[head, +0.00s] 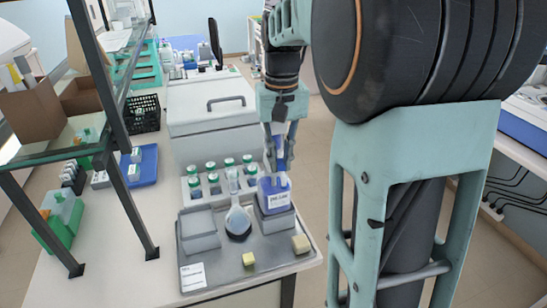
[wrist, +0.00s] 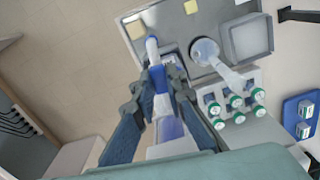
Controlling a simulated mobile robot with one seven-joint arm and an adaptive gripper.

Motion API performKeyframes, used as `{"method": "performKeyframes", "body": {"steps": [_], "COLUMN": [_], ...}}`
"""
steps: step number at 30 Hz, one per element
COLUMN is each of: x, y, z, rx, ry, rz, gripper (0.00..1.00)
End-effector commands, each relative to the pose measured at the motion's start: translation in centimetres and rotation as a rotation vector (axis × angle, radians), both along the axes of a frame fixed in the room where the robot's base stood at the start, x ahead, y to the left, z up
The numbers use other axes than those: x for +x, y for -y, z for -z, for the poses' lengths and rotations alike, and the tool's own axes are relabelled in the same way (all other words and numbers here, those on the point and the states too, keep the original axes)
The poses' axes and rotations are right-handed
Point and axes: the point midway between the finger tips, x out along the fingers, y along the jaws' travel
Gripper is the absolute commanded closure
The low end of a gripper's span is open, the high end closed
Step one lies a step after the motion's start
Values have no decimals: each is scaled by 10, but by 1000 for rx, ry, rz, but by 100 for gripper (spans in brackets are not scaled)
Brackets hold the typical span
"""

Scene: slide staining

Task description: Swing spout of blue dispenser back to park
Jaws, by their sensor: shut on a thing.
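The blue dispenser (head: 274,190), a squat blue bottle with a white label, stands on a grey block at the back right of the metal tray. My gripper (head: 279,160) reaches down from above, its fingers around the upper part of the dispenser. In the wrist view the gripper (wrist: 162,82) is shut on a blue and white part of the dispenser (wrist: 158,78). A narrow blue and white piece (wrist: 152,48) extends past the fingertips toward the tray. The fingers hide much of the dispenser's top, so the spout's exact direction is hard to tell.
A glass flask (head: 238,220) with dark liquid stands left of the dispenser on the grey tray (head: 225,268). Several green-capped bottles (head: 212,178) stand behind. An open grey basin (head: 200,230) sits at left, and small yellowish blocks (head: 301,244) lie in front. Floor shows at right.

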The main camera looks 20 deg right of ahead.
Motion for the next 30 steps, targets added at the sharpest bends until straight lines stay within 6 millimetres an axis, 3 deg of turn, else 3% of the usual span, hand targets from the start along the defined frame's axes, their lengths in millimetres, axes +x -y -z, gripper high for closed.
{"method": "performKeyframes", "body": {"steps": [9,25,26,30], "x": [0,0,0,0], "y": [8,9,9,9], "z": [-1,-1,-1,0], "rx": [0,1,1,0], "ry": [3,3,3,2], "rz": [-116,-137,-137,-137], "gripper": [100,100,86,70]}}
